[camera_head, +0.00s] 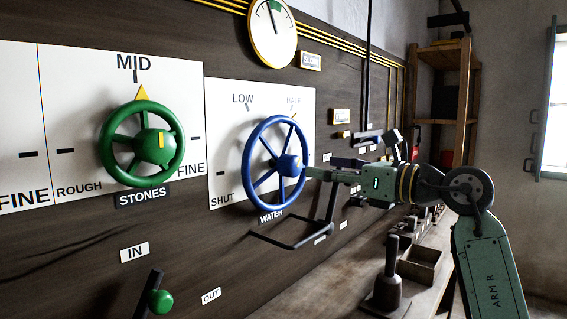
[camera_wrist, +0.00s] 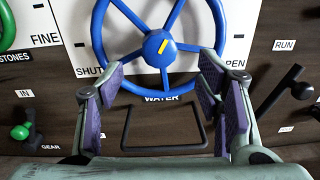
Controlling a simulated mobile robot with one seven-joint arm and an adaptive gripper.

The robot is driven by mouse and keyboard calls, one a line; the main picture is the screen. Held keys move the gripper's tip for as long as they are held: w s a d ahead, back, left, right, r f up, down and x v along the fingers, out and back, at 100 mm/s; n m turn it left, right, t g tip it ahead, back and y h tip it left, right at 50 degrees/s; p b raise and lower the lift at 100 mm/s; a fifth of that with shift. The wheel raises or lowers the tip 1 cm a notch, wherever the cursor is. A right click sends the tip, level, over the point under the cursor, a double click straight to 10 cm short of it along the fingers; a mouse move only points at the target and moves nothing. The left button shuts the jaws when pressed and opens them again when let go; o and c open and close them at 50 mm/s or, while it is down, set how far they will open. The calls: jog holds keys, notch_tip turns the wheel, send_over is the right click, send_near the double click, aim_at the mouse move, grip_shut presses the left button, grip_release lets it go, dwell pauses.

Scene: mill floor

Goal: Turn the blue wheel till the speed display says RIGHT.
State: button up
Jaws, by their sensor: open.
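The blue wheel (camera_head: 284,163) stands on a white WATER dial plate marked LOW, HALF, SHUT. In the wrist view the blue wheel (camera_wrist: 152,41) fills the upper middle, with a yellow mark on its hub. The speed display (camera_head: 311,61) is a small yellow-edged plate beside a round gauge (camera_head: 273,32); its small text seems to read SLOW. My gripper (camera_wrist: 160,76) is open, its purple-padded fingers spread to either side below the hub.
A green STONES wheel (camera_head: 143,144) is left of the blue one. A green-knobbed IN/OUT lever (camera_head: 160,301) is lower left. A black bent bar (camera_wrist: 165,132) juts out below the blue wheel. A RUN lever (camera_wrist: 278,93) is at right. A bench with small items lies below.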

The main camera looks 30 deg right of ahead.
aim_at(298, 166)
jog(key=p+x, duration=0.2)
jog(key=x, duration=0.7)
jog(key=shift+w+a+p, duration=0.1)
jog(key=shift+w+p, duration=0.1)
jog(key=shift+p, duration=0.15)
jog(key=shift+f, duration=0.1)
jog(key=c, duration=1.2)
jog(key=shift+o, duration=0.2)
jog(key=shift+m, duration=0.3)
jog(key=m, duration=0.5)
jog(key=shift+m+b, duration=0.3)
jog(key=m, duration=0.5)
jog(key=shift+m, duration=0.4)
